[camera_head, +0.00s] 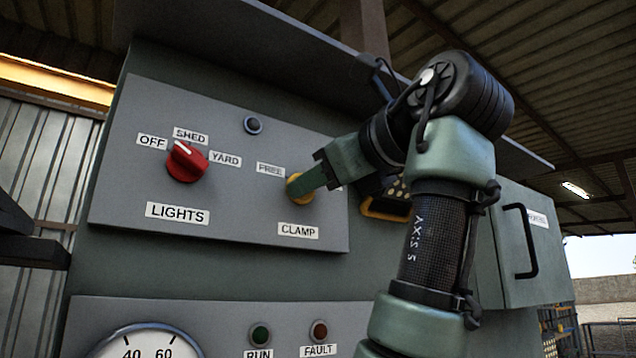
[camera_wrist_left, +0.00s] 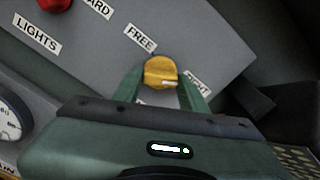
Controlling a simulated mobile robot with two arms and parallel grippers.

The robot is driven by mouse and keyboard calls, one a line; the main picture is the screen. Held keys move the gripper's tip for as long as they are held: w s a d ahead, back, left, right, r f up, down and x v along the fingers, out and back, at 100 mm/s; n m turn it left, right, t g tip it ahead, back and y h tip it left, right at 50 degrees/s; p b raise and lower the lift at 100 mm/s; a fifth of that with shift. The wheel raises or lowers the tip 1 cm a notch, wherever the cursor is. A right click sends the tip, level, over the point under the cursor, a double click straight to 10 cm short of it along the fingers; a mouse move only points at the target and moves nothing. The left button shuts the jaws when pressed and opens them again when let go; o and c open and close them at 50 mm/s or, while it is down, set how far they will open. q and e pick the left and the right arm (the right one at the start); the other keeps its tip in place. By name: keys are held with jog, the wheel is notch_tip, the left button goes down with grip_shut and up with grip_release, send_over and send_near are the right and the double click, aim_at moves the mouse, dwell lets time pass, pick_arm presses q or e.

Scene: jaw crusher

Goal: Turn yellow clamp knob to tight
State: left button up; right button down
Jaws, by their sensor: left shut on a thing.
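The yellow clamp knob (camera_head: 294,189) sits on the grey panel above the CLAMP label (camera_head: 298,231), mostly hidden by my left gripper (camera_head: 306,185). In the left wrist view the knob (camera_wrist_left: 160,71) lies between the two green fingers of the left gripper (camera_wrist_left: 163,86), which is shut on it. The FREE label (camera_wrist_left: 140,38) is at the knob's upper left. My right gripper is in neither view.
A small dark button (camera_head: 253,124) is above. Below are a gauge (camera_head: 147,343), a green RUN lamp (camera_head: 260,335) and a red FAULT lamp (camera_head: 320,330). A handled box (camera_head: 545,240) is at right.

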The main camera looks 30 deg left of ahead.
pick_arm(q)
jog(key=shift+r, duration=0.2)
jog(key=o, duration=1.4)
jog(key=shift+a, duration=0.1)
jog(key=shift+a+f, duration=0.1)
jog(key=shift+f, duration=0.05)
jog(key=b+v, duration=0.1)
jog(key=v, duration=0.6)
jog(key=shift+s+d, duration=0.1)
jog(key=shift+d, duration=0.25)
